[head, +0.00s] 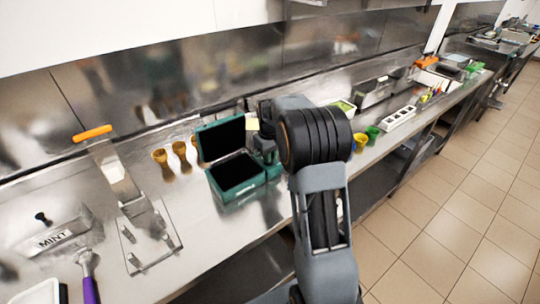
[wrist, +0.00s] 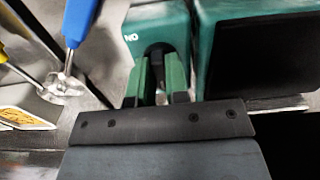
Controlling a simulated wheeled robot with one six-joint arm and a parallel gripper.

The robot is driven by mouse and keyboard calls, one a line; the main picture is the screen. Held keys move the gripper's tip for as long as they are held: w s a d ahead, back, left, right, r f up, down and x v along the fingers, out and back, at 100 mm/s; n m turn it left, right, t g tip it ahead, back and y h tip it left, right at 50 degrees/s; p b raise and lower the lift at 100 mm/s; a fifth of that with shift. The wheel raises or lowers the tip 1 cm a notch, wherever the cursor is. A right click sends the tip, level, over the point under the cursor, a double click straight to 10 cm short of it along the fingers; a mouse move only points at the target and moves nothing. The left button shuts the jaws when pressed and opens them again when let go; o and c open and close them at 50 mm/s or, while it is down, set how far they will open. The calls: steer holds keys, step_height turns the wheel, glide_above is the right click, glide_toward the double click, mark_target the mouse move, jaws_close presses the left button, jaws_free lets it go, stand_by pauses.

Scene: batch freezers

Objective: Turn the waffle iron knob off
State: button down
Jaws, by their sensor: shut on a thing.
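The teal waffle iron (head: 235,192) stands on the steel counter left of my arm in the head view, its lid (head: 221,138) raised and black plates showing. Its control housing (wrist: 176,18) fills the top middle of the wrist view, with white letters at the left that look like an upside-down "ON". The dark knob (wrist: 158,48) sits in the housing's front, mostly hidden by my fingers. My gripper (wrist: 159,66) has its green-padded fingers on either side of the knob and is shut on it. The knob's pointer direction cannot be made out.
Yellow cones (head: 180,152) stand left of the waffle iron. Green cups (head: 372,133) and a white holder (head: 397,119) are to the right. A blue-handled tool (wrist: 79,20) lies close by.

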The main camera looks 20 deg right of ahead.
steer(key=c, duration=1.1)
jaws_free()
step_height(320, 180, up, 14)
steer(key=shift+f+b, duration=0.1)
steer(key=shift+b, duration=0.2)
steer(key=shift+s+a+f+m+t, duration=0.6)
steer(key=shift+s+a, duration=1.2)
steer(key=shift+s, duration=2.1)
steer(key=shift+s+a+f+m+t, duration=0.2)
steer(key=shift+s+a+f+t, duration=1.2)
steer(key=shift+s, duration=2.45)
steer(key=shift+s+a+f+m+t, duration=0.1)
steer(key=shift+s+a+f+m, duration=0.35)
steer(key=shift+s+a, duration=2.6)
